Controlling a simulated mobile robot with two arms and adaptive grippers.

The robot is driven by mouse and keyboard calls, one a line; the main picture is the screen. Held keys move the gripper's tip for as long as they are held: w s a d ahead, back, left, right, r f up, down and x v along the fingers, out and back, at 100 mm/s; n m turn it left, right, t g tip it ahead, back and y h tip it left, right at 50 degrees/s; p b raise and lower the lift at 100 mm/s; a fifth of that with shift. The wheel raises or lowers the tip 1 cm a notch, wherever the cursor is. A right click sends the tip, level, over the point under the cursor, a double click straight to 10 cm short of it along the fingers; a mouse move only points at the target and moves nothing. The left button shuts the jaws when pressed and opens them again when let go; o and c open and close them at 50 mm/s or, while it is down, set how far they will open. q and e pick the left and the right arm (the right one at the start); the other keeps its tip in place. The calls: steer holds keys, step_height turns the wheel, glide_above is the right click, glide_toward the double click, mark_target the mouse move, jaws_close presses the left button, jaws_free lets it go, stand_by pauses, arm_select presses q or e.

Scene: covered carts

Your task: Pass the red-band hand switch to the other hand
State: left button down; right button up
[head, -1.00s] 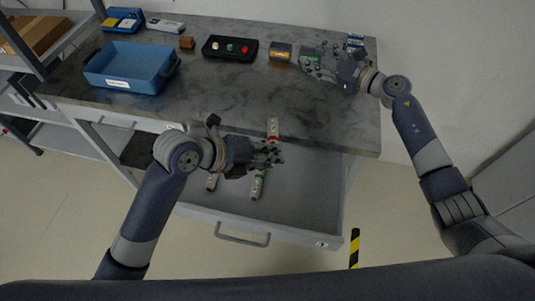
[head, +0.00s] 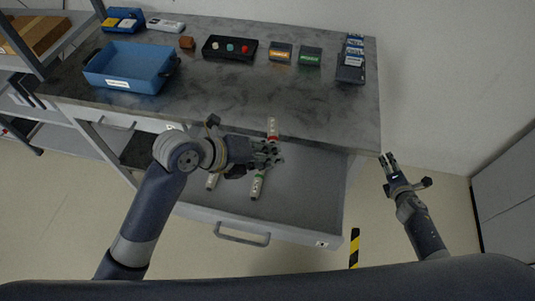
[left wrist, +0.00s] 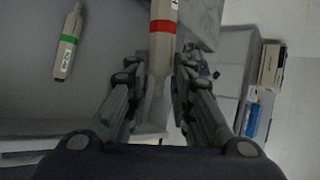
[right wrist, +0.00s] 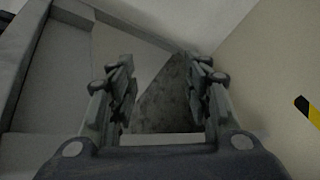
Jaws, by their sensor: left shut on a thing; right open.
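The red-band hand switch (head: 272,126) is a pale stick with a red ring, over the open drawer. In the left wrist view the red-band hand switch (left wrist: 163,40) runs between the fingers, its band beyond the fingertips. My left gripper (head: 270,153) is shut on its lower part, which the fingers partly hide. My right gripper (head: 389,161) is off the right side of the table, open and empty; the right wrist view shows its fingers (right wrist: 160,85) wide apart.
A green-band hand switch (head: 257,186) and another pale one (head: 212,181) lie in the drawer (head: 310,205). On the tabletop (head: 210,90) are a blue bin (head: 130,85), a black button box (head: 230,57) and small boxes (head: 310,57).

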steer(key=s+a+f+m+g+y, duration=0.1)
steer(key=s+a+f+m+g, duration=0.45)
steer(key=s+f, duration=0.85)
steer(key=s+a+f+m+g, duration=0.3)
steer(key=s+a+f+m, duration=0.7)
steer(key=s, duration=0.7)
steer(key=s+a+f+m+g, duration=0.1)
steer(key=s+a+f+m, duration=0.1)
steer(key=s, duration=0.5)
steer(key=s+a+f+m+g+y, duration=0.1)
steer(key=s+a+f+m+g, duration=0.1)
steer(key=s, duration=0.5)
steer(key=shift+s+a+f+m+y, duration=0.25)
steer(key=shift+a+f+m, duration=0.2)
steer(key=shift+a, duration=0.65)
